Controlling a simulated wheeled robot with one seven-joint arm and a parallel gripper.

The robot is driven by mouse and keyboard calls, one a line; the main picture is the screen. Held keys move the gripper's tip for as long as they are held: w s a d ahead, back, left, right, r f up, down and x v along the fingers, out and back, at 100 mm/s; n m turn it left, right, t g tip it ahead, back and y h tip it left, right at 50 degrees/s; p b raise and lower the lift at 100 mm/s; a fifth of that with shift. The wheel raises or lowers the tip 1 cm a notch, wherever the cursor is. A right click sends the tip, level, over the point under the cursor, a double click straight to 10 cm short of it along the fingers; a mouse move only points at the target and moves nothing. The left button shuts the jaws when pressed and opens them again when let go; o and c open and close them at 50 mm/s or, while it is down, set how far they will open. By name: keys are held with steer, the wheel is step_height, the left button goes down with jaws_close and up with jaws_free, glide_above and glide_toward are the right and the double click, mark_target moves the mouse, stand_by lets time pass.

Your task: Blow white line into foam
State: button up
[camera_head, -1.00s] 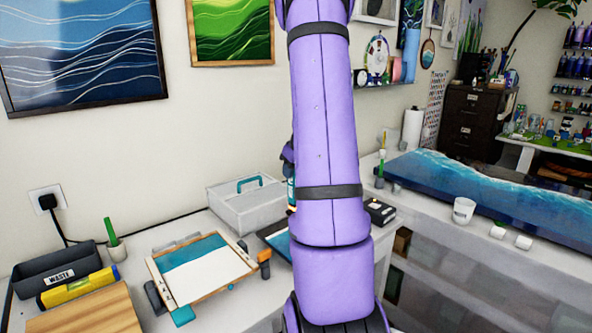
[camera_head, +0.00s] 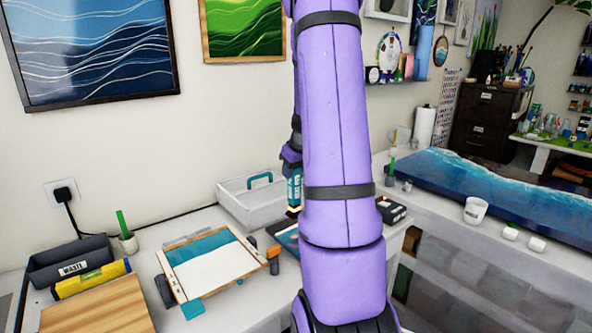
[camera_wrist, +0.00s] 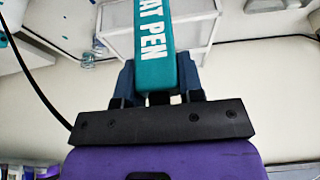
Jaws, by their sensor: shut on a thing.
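My gripper (camera_wrist: 156,84) is shut on a teal heat pen (camera_wrist: 155,40) with white lettering, of which "AT PEN" shows in the wrist view. In the head view the pen (camera_head: 294,188) shows just left of my purple arm, which hides part of it and of the gripper. The pen is to the right of and above the board in the picture. The wood-edged board (camera_head: 176,285) lies on the white bench at left. It has a teal band (camera_head: 203,243) at its far side and a white area (camera_head: 213,268) nearer. The pen's tip is not clear.
A white box with a teal handle (camera_head: 250,205) stands behind the board. A waste bin (camera_head: 70,262), a yellow level (camera_head: 92,279) and a wooden slab (camera_head: 100,308) are at left. A dark item (camera_head: 285,237) lies beside my arm. A cup (camera_head: 475,210) stands at right.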

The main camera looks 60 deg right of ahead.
steer(key=shift+w+a, duration=1.4)
steer(key=shift+a, duration=3.05)
step_height(320, 180, up, 8)
steer(key=shift+r, duration=0.2)
steer(key=shift+d+r, duration=0.1)
